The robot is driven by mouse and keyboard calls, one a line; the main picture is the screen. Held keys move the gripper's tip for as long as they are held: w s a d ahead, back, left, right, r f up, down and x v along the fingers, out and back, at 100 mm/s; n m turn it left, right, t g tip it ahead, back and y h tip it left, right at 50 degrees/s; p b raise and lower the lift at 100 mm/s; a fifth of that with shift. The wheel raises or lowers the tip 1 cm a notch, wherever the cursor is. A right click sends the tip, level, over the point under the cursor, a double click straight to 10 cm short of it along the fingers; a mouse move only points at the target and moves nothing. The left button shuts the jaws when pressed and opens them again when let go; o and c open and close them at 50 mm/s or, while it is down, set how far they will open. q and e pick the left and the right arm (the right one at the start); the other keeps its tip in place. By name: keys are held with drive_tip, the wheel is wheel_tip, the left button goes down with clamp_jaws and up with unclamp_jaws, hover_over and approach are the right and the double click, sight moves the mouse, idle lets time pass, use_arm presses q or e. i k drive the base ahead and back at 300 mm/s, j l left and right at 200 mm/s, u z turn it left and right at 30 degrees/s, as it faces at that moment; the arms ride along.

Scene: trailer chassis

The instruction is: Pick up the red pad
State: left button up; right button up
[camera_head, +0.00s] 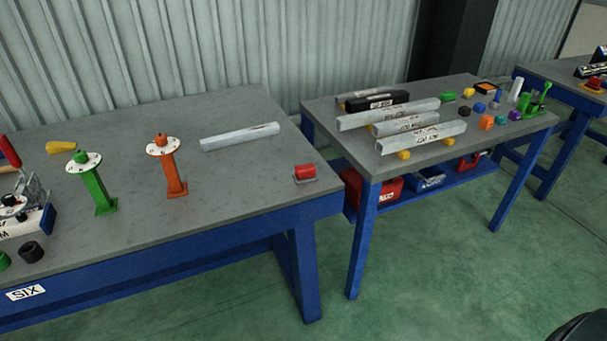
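A small red block (305,171), which looks like the red pad, lies near the front right corner of the left workbench (235,205). A thin pale edge shows under it. Another small red piece (596,83) sits on the bench at the far right, too small to make out well. Neither of my grippers can be seen, and nothing is touching the red block.
A grey bar (240,136), an orange stand (171,175) and a green stand (96,190) are on the left bench. A second bench (340,125) holds several labelled bars and small coloured parts. Bare benchtop surrounds the red block. Green floor lies in front.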

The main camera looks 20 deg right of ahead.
sight(305, 173)
drive_tip(key=i+j+z, duration=0.1)
drive_tip(key=i+z, duration=0.25)
drive_tip(key=i+j+z, duration=0.3)
drive_tip(key=i, duration=0.2)
